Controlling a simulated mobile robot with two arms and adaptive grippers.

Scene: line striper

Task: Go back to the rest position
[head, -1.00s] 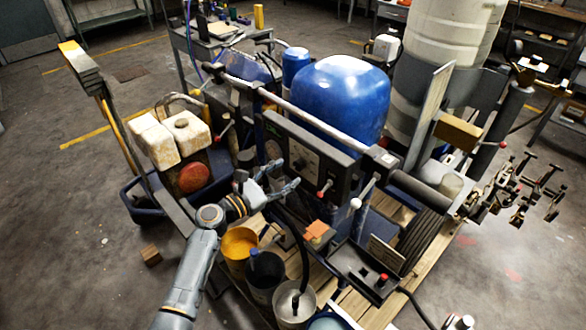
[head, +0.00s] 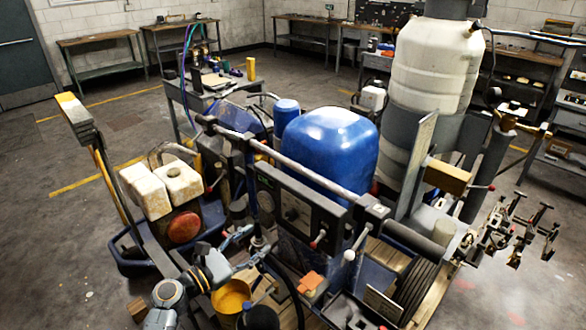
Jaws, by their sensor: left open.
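My left gripper (head: 256,242) shows in the lower left middle of the head view, at the end of my arm coming up from the bottom left. Its two fingers are spread and nothing is held between them. It is above the front side of the line striper, near the yellow paint bucket (head: 231,296) and the black control panel (head: 297,208). I cannot tell whether it touches the machine. My right gripper does not show. The line striper carries a big blue tank (head: 330,150) and a tall white tank (head: 435,75).
A white can-like engine part (head: 180,185) with a red round cap (head: 184,227) stands left of the gripper. A yellow-topped post (head: 72,110) rises at the left. Metal clamps (head: 515,230) stick out at the right. Open floor (head: 60,240) lies at the left; workbenches line the back wall.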

